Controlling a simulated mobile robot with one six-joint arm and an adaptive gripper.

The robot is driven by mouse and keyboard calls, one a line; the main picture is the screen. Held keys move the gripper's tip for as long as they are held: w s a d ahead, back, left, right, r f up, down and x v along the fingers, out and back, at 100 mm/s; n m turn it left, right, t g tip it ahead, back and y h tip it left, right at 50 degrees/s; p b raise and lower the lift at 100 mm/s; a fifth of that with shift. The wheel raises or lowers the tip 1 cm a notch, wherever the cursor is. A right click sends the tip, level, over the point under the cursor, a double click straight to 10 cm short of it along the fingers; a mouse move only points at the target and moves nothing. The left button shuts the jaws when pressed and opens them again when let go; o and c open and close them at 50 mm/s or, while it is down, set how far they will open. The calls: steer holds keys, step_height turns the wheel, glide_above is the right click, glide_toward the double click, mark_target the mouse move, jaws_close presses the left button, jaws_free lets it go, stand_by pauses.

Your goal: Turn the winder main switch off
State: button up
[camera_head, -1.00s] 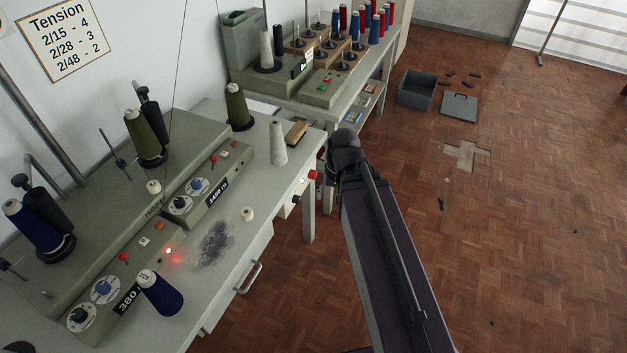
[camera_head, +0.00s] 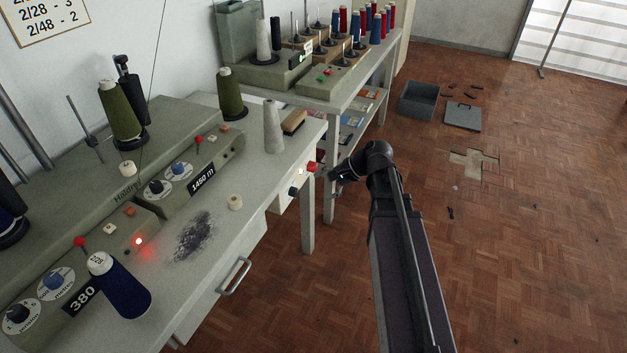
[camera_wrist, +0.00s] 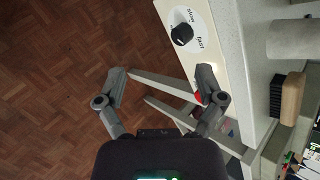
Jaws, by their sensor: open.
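The winder table (camera_head: 215,262) has a pale control panel on its front edge near the far end. A red switch part (camera_head: 312,167) sticks out there, with a small pale light and a black knob (camera_head: 294,190) beside it. In the wrist view the black knob (camera_wrist: 182,35) sits on a white dial marked slow and fast. A bit of red (camera_wrist: 198,98) shows behind the right finger, which partly hides it. My gripper (camera_head: 332,181) is open and empty, just right of the panel; its fingers are spread in the wrist view (camera_wrist: 161,75). I cannot tell whether it touches the red part.
A white cone (camera_head: 272,127) and a wooden brush (camera_head: 294,121) stand on the table near that corner. A second table (camera_head: 345,95) with many spools is behind. A grey crate (camera_head: 418,100) and lid lie on the floor. Floor to the right is mostly open.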

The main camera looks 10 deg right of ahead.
steer(key=w+d+f+m+t+y+b, duration=0.35)
steer(key=w+d+f+m+b, duration=0.2)
steer(key=b, duration=0.55)
steer(key=m+t+y+b, duration=0.2)
steer(key=m+t+b, duration=0.1)
steer(key=m+b, duration=0.4)
glide_toward(316, 168)
steer(key=s+d+n+b, duration=0.1)
steer(key=s+d, duration=0.1)
steer(key=shift+d+f+m+t+y+b, duration=0.25)
steer(key=shift+d+f+t+y+b, duration=0.1)
steer(key=shift+d+b, duration=0.1)
steer(key=shift+w+a, duration=0.1)
steer(key=shift+a, duration=0.05)
steer(key=shift+x, duration=6.75)
steer(key=shift+a, duration=0.1)
steer(key=c, duration=1.2)
